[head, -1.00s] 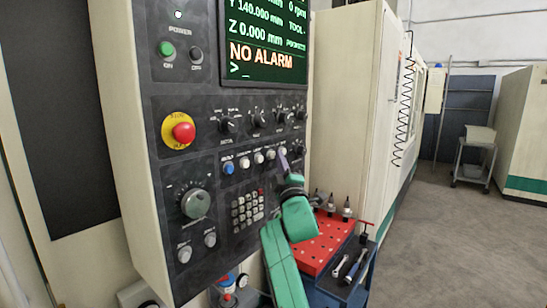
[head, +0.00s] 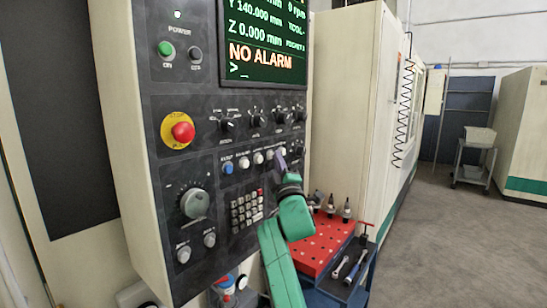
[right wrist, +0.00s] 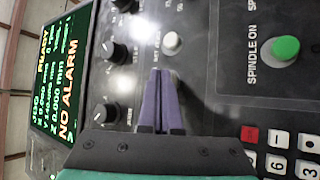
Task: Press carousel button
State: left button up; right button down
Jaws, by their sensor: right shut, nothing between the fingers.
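A row of small push buttons, one blue (head: 228,168) and several white (head: 258,158), runs across the dark control panel (head: 215,150). Their labels are too small to tell which one is the carousel button. My right gripper (head: 280,158) is at the right end of this row, in front of the panel, and partly covers the buttons there. In the right wrist view its purple fingers (right wrist: 161,72) are shut and empty, with the tips just below a white button (right wrist: 171,43). I cannot tell whether they touch the panel. My left gripper is not in view.
A red emergency stop (head: 182,131), dark knobs (head: 256,120) and a keypad (head: 247,209) surround the row. A green spindle-on button (right wrist: 285,48) is close by in the right wrist view. A red-topped tool cart (head: 318,250) stands below; open floor lies at right.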

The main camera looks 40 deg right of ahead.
jog(key=shift+s, duration=0.1)
jog(key=shift+s+d+p, duration=0.2)
jog(key=shift+s+p, duration=0.1)
jog(key=shift+s, duration=0.45)
jog(key=s, duration=0.2)
jog(key=s+d+p, duration=0.1)
jog(key=s, duration=0.1)
jog(key=shift+s+d+p, duration=0.2)
jog(key=shift+s+p, duration=0.1)
dwell(3.6)
